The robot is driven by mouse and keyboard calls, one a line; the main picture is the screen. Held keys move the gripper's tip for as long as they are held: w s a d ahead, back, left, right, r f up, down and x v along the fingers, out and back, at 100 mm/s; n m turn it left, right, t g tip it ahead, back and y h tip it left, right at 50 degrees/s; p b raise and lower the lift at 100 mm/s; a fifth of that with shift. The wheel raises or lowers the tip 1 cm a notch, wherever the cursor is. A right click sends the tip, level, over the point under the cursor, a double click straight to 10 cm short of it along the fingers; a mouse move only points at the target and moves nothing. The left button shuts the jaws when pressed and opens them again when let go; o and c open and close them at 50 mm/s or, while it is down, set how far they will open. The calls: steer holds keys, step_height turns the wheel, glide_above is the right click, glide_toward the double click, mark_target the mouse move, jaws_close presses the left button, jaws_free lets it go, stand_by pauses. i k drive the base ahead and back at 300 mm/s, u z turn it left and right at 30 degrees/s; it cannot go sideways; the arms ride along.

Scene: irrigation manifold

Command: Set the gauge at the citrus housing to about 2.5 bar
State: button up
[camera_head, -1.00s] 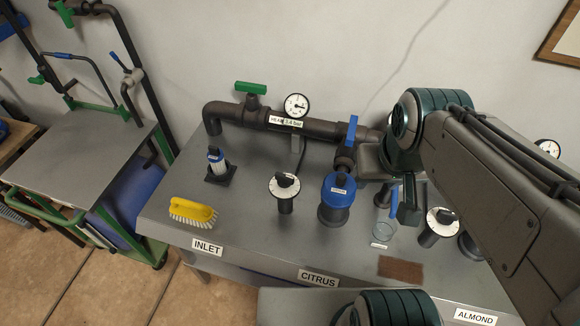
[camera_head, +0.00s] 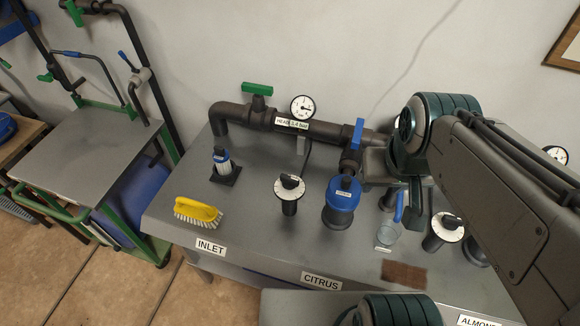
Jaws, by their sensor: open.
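The blue-capped housing (camera_head: 342,203) stands behind the CITRUS label (camera_head: 321,281). Left of it is a black knob on a white scale disc (camera_head: 289,188), on a dark post. A blue lever valve (camera_head: 357,134) stands behind the housing, its lever upright. A round gauge (camera_head: 302,107) sits on the pipe above a label that seems to read HEAD 3.4 bar; its needle is too small to read surely. No gauge clearly belonging to citrus shows. My gripper (camera_head: 416,208) is open, right of the housing and largely hidden by my arm. It appears to hold nothing.
A yellow brush (camera_head: 197,211) lies by the INLET label (camera_head: 210,246). A green-handled valve (camera_head: 258,90) sits on the pipe. A clear cup (camera_head: 387,234) and a brown mat (camera_head: 404,273) lie right of the housing. Another white-scaled knob (camera_head: 448,228) and gauge (camera_head: 555,155) are farther right.

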mark_target(289, 183)
steer(key=z, duration=2.15)
steer(key=k, duration=0.8)
steer(key=u, duration=1.25)
steer(key=i, duration=0.5)
steer(key=z, duration=0.05)
